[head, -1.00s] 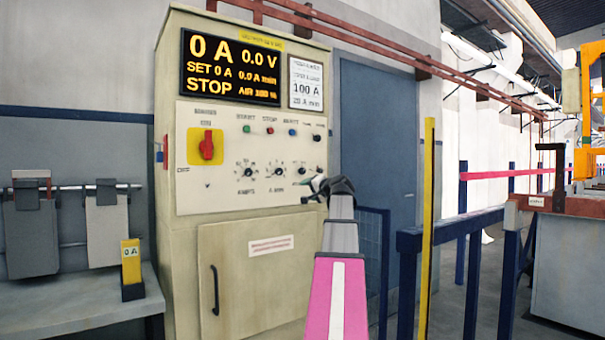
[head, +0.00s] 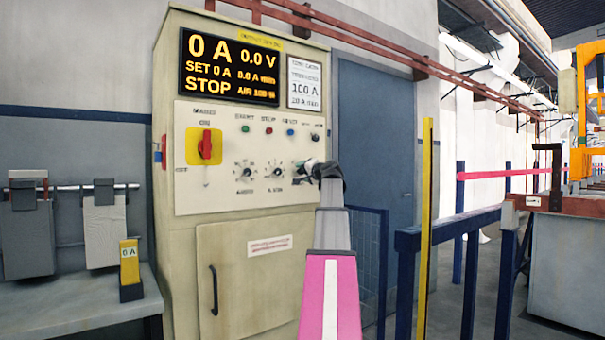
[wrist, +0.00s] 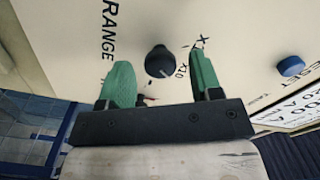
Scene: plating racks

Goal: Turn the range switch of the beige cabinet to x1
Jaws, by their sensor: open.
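The beige cabinet (head: 182,240) stands left of centre in the head view, with a pale control panel and a lit display. In the wrist view the black range switch (wrist: 160,61) sits on the panel, near the lettering RANGE, X1 and X10. Its pale mark seems to point toward X10. My gripper (wrist: 160,58) is open, with one green finger on each side of the switch in that view; I cannot tell whether they touch it. In the head view my gripper (head: 313,170) is at the panel's right side and hides the switch.
A red rotary switch (head: 206,146) on a yellow plate and two other dials (head: 243,169) are on the panel. A blue button (wrist: 291,66) is right of my fingers in the wrist view. A blue railing (head: 450,226) and yellow post (head: 426,200) stand to the right.

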